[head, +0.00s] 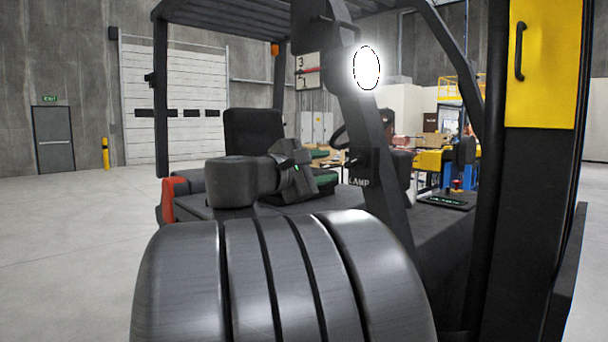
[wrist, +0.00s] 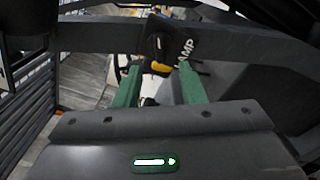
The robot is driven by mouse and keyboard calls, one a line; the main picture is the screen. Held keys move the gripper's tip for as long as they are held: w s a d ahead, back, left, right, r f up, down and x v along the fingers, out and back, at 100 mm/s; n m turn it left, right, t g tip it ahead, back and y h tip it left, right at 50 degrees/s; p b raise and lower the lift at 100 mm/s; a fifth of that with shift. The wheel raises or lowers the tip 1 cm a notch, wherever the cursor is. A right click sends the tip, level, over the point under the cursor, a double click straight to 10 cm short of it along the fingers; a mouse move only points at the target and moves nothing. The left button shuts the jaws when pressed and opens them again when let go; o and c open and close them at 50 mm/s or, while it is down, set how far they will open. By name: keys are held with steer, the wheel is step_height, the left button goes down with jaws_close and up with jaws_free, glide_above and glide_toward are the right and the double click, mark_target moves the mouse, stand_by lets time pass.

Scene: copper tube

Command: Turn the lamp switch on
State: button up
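The lamp switch (wrist: 158,45) is a small black knob on the dark forklift pillar, beside the white LAMP lettering, in the wrist view. In the head view I see the lettering on the pillar (head: 372,140), but cannot make out the knob's position clearly. The round lamp (head: 366,68) higher on the pillar glows bright white. My gripper (wrist: 159,67) is open, its two green fingers apart and pointing at the pillar, with the knob between and beyond their tips. It also shows in the head view (head: 325,167), just left of the pillar. I see nothing held; contact with the knob cannot be told.
The forklift seat (head: 253,138) and steering wheel (head: 338,137) are behind my gripper. A dark mast with a yellow panel (head: 543,65) stands at the right. Tables with boxes lie beyond the forklift. Open floor (head: 75,225) is at the left.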

mark_target(351, 162)
steer(key=shift+v, duration=2.5)
steer(key=shift+w+d, duration=0.1)
steer(key=shift+d, duration=0.05)
steer(key=p+x, duration=0.2)
steer(key=x, duration=1.1)
steer(key=shift+w+d, duration=0.2)
steer(key=shift+d, duration=0.05)
steer(key=shift+a, duration=0.1)
